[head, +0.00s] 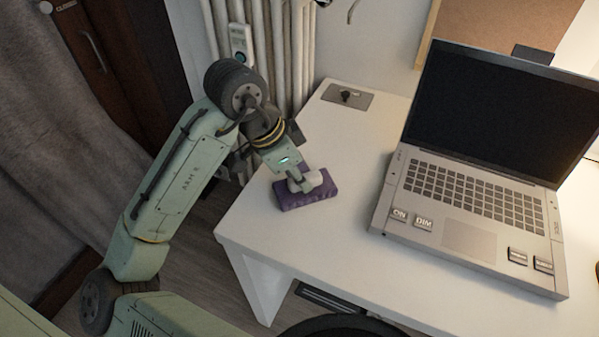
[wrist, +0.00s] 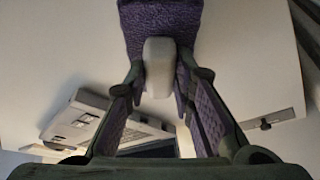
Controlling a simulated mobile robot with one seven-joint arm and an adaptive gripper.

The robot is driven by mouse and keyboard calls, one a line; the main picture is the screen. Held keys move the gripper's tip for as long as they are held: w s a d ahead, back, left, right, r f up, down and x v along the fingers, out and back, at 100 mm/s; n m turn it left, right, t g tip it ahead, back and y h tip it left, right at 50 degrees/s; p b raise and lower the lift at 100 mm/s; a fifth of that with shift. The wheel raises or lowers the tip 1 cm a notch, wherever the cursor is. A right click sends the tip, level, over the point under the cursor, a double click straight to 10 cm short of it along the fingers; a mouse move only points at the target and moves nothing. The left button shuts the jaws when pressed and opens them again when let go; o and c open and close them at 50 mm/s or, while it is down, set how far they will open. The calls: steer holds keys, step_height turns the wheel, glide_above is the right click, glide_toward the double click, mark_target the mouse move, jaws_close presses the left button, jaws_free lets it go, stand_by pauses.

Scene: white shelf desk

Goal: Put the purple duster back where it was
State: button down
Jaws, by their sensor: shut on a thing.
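The purple duster (head: 312,197) is a purple block with a pale grip on top. In the head view it is at the left end of the white desk (head: 345,258), near its left edge. My gripper (head: 305,183) is over it, shut on the pale grip. In the wrist view the purple duster (wrist: 160,22) shows at the top, and its pale grip (wrist: 158,68) lies between the two fingers of my gripper (wrist: 160,85). The duster seems to be at or just above the desk top; I cannot tell whether it touches.
An open laptop (head: 470,200) stands to the right of the duster. A grey plate (head: 347,95) with a dark knob lies at the desk's back left corner. A white radiator (head: 285,50) stands behind. The desk front is clear.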

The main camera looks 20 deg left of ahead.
steer(key=c, duration=1.4)
jaws_free()
steer(key=shift+o, duration=0.2)
steer(key=v, duration=1.2)
steer(key=shift+w+r, duration=0.1)
